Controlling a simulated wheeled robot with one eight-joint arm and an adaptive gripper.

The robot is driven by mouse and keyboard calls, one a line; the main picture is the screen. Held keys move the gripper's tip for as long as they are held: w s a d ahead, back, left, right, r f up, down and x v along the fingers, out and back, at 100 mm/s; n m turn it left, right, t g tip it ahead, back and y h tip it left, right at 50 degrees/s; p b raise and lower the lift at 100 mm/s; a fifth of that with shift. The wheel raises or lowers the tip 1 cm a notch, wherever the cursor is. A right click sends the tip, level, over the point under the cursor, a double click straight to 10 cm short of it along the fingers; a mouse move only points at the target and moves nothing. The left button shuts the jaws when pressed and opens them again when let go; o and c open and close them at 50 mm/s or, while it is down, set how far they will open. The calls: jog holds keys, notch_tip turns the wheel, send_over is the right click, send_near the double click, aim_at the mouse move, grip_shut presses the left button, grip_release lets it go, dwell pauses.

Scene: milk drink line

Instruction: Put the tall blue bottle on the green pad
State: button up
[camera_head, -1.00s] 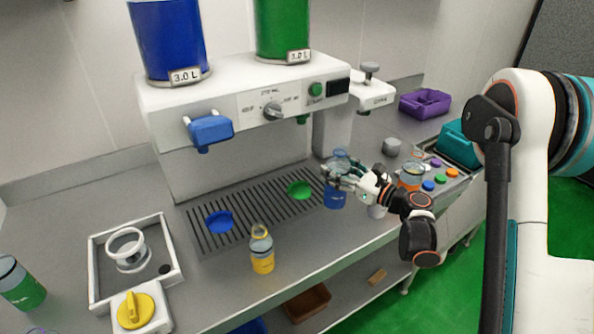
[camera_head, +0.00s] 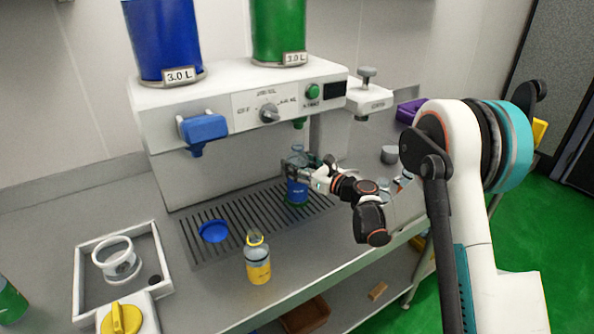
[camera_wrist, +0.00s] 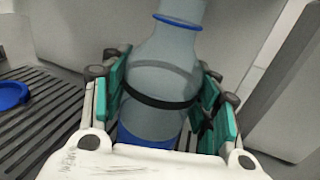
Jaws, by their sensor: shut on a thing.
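The tall blue bottle (camera_head: 298,190) is clear with a blue lower part and stands upright over the green pad (camera_head: 287,201) on the drip grate. Only the pad's rim shows around the bottle's base; I cannot tell whether the base touches it. My gripper (camera_head: 297,171) is shut on the bottle's upper body. In the wrist view, the green finger pads (camera_wrist: 166,100) lie on both sides of the bottle (camera_wrist: 155,78), which has a dark band and a blue neck ring.
A blue pad (camera_head: 213,232) lies on the grate (camera_head: 240,222) to the left. A yellow bottle (camera_head: 257,262) stands in front of the grate. The dispenser (camera_head: 215,120) rises behind, with a green spout (camera_head: 299,124) above my gripper. A tray (camera_head: 83,290) sits at left.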

jog(key=shift+f, duration=0.45)
jog(key=shift+f, duration=0.2)
jog(key=o, duration=0.9)
jog(key=shift+r, duration=0.1)
